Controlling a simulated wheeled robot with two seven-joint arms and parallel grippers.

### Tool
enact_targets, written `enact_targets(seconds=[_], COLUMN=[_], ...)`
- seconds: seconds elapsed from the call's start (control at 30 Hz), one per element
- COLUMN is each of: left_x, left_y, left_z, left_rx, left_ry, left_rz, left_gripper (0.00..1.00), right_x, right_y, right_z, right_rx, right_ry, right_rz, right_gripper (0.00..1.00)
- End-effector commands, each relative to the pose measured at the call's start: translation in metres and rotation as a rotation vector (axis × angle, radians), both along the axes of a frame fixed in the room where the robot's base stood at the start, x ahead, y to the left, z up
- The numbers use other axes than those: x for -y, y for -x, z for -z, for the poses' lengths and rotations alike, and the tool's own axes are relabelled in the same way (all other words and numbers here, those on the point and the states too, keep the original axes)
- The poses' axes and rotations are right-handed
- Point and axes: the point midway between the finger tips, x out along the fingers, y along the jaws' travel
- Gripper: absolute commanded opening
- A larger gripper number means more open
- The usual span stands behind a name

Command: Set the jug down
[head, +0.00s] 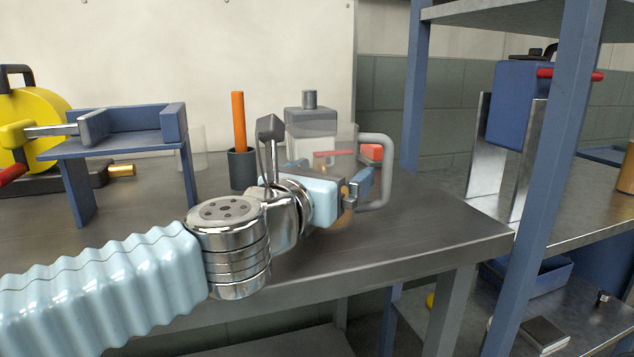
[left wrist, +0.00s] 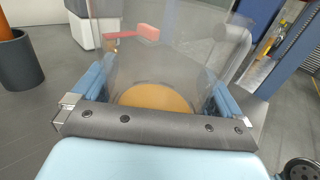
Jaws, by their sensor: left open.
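The clear jug (head: 345,145) with a grey handle (head: 388,170) is upright at the workbench's right part, and its base looks to be on the top. My left gripper (head: 356,190) is in front of it and hides much of its lower body. In the left wrist view, the jug's see-through wall (left wrist: 165,60) and amber bottom (left wrist: 155,98) lie between the two blue fingers, which are spread apart. I cannot tell whether a finger touches the wall. My right gripper is not in view.
The workbench (head: 430,235) has its right edge near the jug. A dark cup (head: 242,170) with an orange stick and a grey-lidded container (head: 305,122) stand behind. A blue stand (head: 110,147) and yellow pump (head: 38,110) are left. A blue-post shelf (head: 545,200) is right.

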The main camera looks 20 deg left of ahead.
Motion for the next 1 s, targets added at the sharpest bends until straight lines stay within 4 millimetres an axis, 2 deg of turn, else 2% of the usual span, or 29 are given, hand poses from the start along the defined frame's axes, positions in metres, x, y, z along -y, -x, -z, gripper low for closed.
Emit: enact_targets(seconds=[0.17, 0.4, 0.6, 0.77, 1.0], left_x=[-0.006, -0.017, -0.024, -0.026, -0.027], left_y=[0.028, 0.088, 0.123, 0.134, 0.135], left_z=[-0.003, -0.005, -0.004, -0.001, 0.000], left_rx=[0.004, 0.006, 0.005, 0.002, 0.001], left_ry=[0.001, 0.001, 0.001, 0.000, 0.000], left_rz=[0.000, 0.000, 0.000, 0.001, 0.000], left_gripper=[1.00, 1.00, 1.00, 1.00, 1.00], right_x=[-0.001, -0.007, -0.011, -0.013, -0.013], right_y=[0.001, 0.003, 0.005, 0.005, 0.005], right_z=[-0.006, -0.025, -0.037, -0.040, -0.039], right_rx=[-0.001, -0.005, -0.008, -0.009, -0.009], right_ry=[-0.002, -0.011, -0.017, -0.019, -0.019], right_rz=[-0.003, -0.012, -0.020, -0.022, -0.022], right_gripper=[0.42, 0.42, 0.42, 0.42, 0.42])
